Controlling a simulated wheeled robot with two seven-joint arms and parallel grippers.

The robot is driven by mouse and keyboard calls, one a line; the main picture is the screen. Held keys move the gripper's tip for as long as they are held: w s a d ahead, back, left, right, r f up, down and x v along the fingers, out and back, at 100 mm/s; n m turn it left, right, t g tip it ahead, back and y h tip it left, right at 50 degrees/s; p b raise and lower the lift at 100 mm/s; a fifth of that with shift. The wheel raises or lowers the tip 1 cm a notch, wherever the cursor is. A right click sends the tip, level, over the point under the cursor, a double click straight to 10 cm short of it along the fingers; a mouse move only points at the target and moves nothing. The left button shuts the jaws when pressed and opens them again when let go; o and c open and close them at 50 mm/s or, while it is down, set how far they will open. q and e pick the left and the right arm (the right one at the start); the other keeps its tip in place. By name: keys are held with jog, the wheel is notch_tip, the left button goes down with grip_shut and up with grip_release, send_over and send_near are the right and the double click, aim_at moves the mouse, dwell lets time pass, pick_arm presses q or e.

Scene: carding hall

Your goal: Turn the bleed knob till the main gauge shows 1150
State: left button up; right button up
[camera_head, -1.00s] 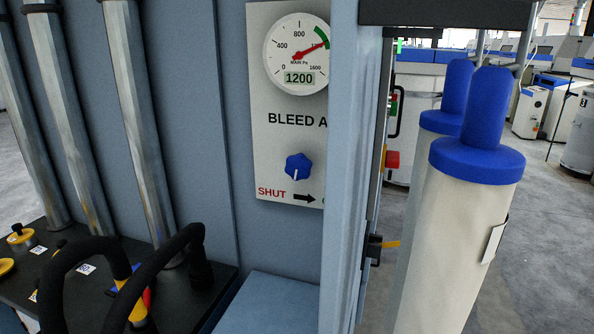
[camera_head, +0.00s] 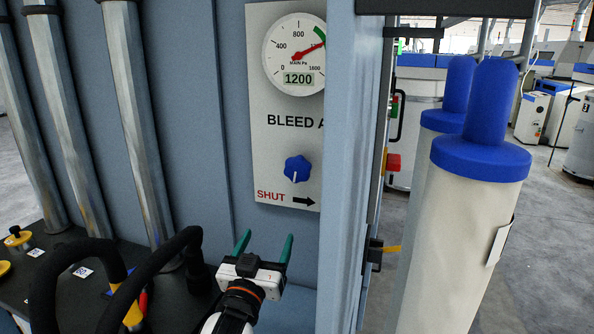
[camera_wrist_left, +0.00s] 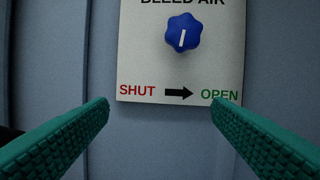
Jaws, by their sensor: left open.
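The main gauge (camera_head: 294,54) is a round white dial with a red needle near a green band; its display reads 1200. Below it on the white bleed air panel (camera_head: 273,140) is the blue lobed bleed knob (camera_head: 297,169), its white mark pointing nearly straight down. The knob also shows in the left wrist view (camera_wrist_left: 183,34), above an arrow from SHUT to OPEN. My left gripper (camera_head: 268,245) is open and empty, below and left of the knob, apart from it. Its green fingers (camera_wrist_left: 160,120) spread below the knob in the wrist view. My right gripper is out of view.
A blue-grey post (camera_head: 344,180) hides the panel's right edge. Black hoses (camera_head: 150,262) curve over the dark bench at lower left, beside upright metal tubes (camera_head: 130,120). White cylinders with blue caps (camera_head: 481,160) stand at right. Space before the panel is clear.

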aim_at(296, 173)
pick_arm(q)
jog(key=w+d+r+m+t+h, duration=0.1)
jog(key=d+r+t+h, duration=0.15)
jog(key=r, duration=0.45)
jog(key=shift+g+y, duration=0.25)
jog(key=shift+g, duration=0.1)
jog(key=p+x, duration=0.1)
jog(key=x, duration=0.4)
jog(key=p+x, duration=0.2)
jog(key=x, duration=0.4)
jog(key=shift+w+d, duration=0.3)
jog(key=c, duration=0.9)
jog(key=shift+c, duration=0.2)
jog(key=shift+m, duration=0.3)
